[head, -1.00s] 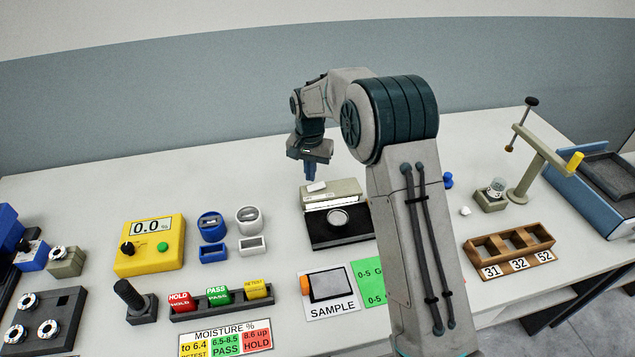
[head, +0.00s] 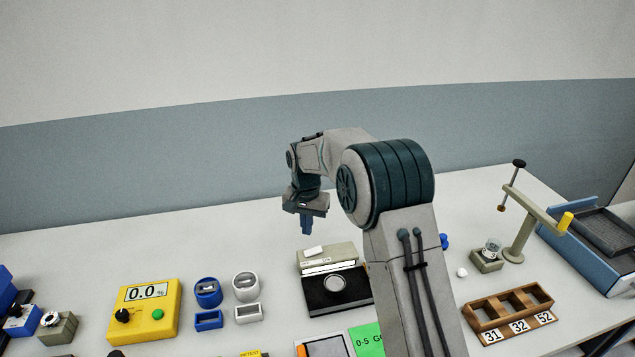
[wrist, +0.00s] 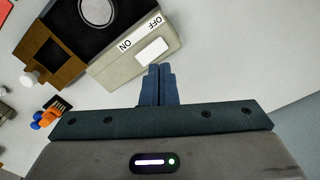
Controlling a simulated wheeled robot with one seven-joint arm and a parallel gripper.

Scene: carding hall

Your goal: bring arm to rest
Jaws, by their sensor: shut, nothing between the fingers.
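My gripper (head: 306,222) hangs from my bent arm above the back part of the table, pointing down. Its blue fingers are together with nothing between them, and they also show shut in the wrist view (wrist: 158,86). In the head view it is just behind and above a black and beige device (head: 335,287) with a round lens-like disc. In the wrist view that device's beige end (wrist: 140,50), with a white switch marked ON and OFF, lies beyond the fingertips. I cannot tell the exact height of the fingers above the table.
A yellow meter (head: 145,310) reading 0.0 and blue and white holders stand to the left. A wooden rack (head: 510,312), a beige stand with a yellow handle (head: 530,230) and a blue tray machine (head: 590,250) are at the right. The table's back strip is bare.

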